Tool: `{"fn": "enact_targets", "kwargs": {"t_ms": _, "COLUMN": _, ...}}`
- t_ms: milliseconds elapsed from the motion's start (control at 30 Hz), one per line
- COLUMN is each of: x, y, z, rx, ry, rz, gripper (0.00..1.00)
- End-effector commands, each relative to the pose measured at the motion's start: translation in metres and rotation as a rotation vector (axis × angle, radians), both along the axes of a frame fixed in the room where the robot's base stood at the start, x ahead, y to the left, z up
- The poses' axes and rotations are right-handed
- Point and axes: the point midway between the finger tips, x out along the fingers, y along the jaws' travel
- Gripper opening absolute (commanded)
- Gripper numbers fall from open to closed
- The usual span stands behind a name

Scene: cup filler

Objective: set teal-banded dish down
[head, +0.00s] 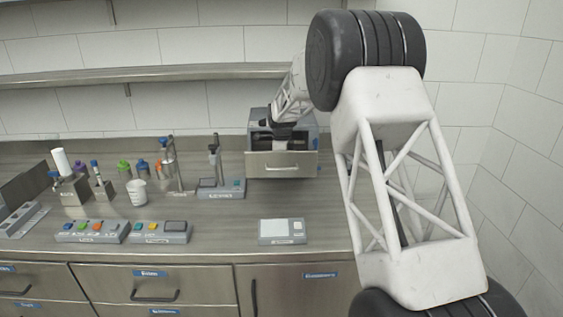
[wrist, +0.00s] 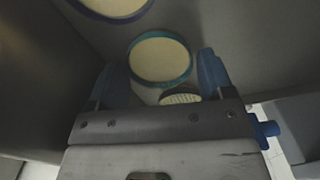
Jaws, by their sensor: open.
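The teal-banded dish (wrist: 160,59) shows in the wrist view as a round, pale dish with a teal rim. It sits on a grey surface between the two blue fingers of my gripper (wrist: 168,75). The fingers are spread, one to each side of it, with gaps visible. In the head view my gripper (head: 270,133) reaches into the open front of a grey box-shaped device (head: 312,140) at the back of the counter. The fingertips and the dish are hidden there.
A second pale dish with a purple-blue rim (wrist: 113,8) lies at the top left of the wrist view. The device's front drawer (head: 282,165) is out below my gripper. A white-topped scale (head: 282,230) and button panels (head: 160,232) stand nearer the counter's front edge.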

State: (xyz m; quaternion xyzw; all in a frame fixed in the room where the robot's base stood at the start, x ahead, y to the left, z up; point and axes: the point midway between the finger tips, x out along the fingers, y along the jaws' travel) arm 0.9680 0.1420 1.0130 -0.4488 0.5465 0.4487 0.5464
Motion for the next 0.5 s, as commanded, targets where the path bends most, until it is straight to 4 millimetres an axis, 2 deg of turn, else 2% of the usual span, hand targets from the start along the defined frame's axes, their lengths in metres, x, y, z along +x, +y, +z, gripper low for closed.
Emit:
{"fn": "enact_targets", "kwargs": {"t_ms": 267, "x": 0.000, "y": 0.000, "z": 0.027, "rx": 0.001, "ry": -0.002, "rz": 0.000, "gripper": 0.74}}
{"fn": "enact_targets", "kwargs": {"t_ms": 500, "x": 0.000, "y": 0.000, "z": 0.064, "rx": 0.001, "ry": -0.002, "rz": 0.000, "gripper": 0.74}}
